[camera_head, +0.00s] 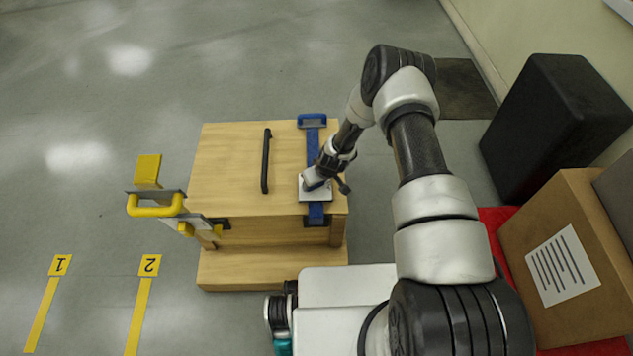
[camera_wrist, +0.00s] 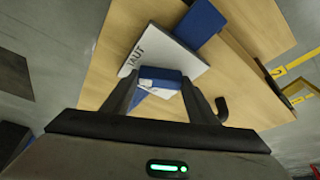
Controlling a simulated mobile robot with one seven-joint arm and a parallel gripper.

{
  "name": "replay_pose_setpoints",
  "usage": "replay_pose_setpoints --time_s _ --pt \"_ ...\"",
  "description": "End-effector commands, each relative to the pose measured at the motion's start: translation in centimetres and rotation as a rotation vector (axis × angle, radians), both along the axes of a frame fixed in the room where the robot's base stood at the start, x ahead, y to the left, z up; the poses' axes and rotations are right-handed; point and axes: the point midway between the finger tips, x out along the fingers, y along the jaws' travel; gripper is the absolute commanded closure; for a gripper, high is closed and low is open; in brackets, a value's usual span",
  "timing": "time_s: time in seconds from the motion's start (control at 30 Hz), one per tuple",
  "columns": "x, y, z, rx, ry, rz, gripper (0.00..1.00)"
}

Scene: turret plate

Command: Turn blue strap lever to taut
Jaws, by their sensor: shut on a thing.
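The blue strap (camera_head: 315,214) runs along the right part of the wooden crate's top, with a blue bracket (camera_head: 312,120) at its far end. A white plate (camera_head: 324,194) lies across the strap, and its word "TAUT" shows in the wrist view (camera_wrist: 168,55). My gripper (camera_head: 313,183) reaches down onto this plate. In the wrist view my gripper (camera_wrist: 160,88) is shut on the blue lever (camera_wrist: 161,73), which sits between the two fingers. The head view mostly hides the lever behind the gripper.
The wooden crate (camera_head: 228,165) has a black handle (camera_head: 266,160) on top. A yellow-handled fixture (camera_head: 155,207) stands at its left. A black case (camera_head: 555,115) and a cardboard box (camera_head: 565,260) stand at the right.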

Motion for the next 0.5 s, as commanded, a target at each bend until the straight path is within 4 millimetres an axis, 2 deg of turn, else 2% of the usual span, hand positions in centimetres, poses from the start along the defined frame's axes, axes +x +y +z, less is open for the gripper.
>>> replay_pose_setpoints --time_s 0.5 --pt "-0.13 0.38 -0.09 -0.002 0.000 -0.388 0.69"
